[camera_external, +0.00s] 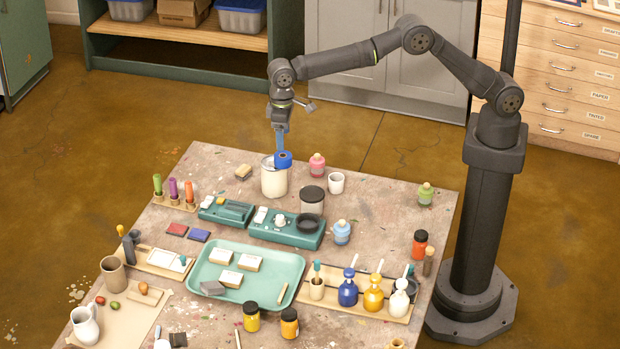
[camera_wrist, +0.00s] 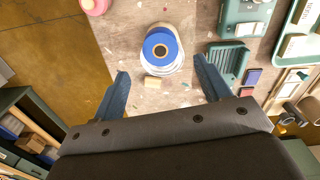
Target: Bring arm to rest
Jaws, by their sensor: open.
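My gripper (camera_external: 282,143) hangs over the back of the pigment table, with its blue fingers pointing down. In the wrist view my gripper (camera_wrist: 162,78) has its two fingers wide apart, with nothing held between them. A blue roll (camera_external: 283,159) with a tan centre sits at the top of a white jar (camera_external: 273,182), just below my fingertips. In the wrist view the blue roll (camera_wrist: 158,49) lies beyond the fingertips, over the white jar. Whether a finger touches the roll cannot be told. My arm is raised and stretched left from its column.
Close by are a pink bottle (camera_external: 317,165), a white cup (camera_external: 336,183), a dark-lidded jar (camera_external: 312,199) and a small tan block (camera_external: 243,172). A teal tray (camera_external: 292,268) and several bottles fill the table's front. The table's back right is mostly clear.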

